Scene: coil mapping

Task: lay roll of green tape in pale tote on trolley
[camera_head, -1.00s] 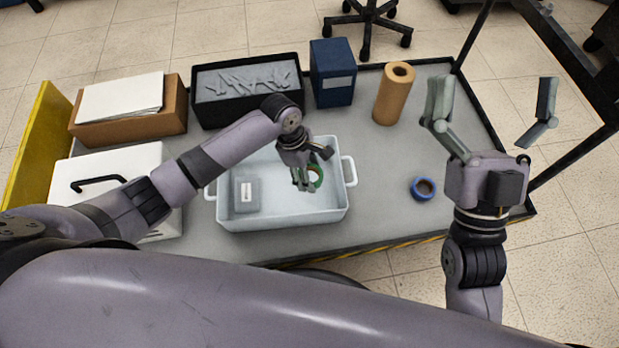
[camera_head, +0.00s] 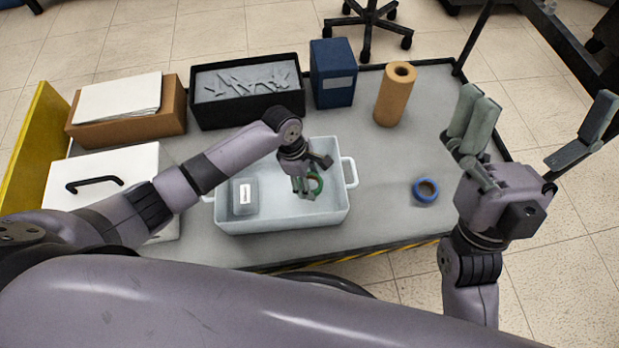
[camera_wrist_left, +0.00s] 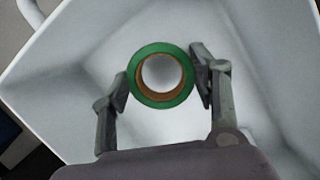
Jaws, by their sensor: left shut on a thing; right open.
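The roll of green tape (camera_head: 316,184) has a brown core. In the left wrist view the green tape (camera_wrist_left: 161,101) sits between the two fingers of my left gripper (camera_wrist_left: 163,87), which is shut on its outer edge. In the head view my left gripper (camera_head: 306,186) is over the right part of the pale tote (camera_head: 272,226), and its fingers partly hide the tape. I cannot tell whether the tape touches the tote floor. The tote stands on the trolley (camera_head: 376,215). My right gripper (camera_head: 530,135) is open and empty, fingers up, at the trolley's right side.
A grey box (camera_head: 245,198) is in the tote's left part. A blue tape roll (camera_head: 426,191) lies right of the tote. Behind stand a black bin (camera_head: 247,115), a blue box (camera_head: 332,75) and a brown roll (camera_head: 395,95). A white case (camera_head: 110,205) is at left.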

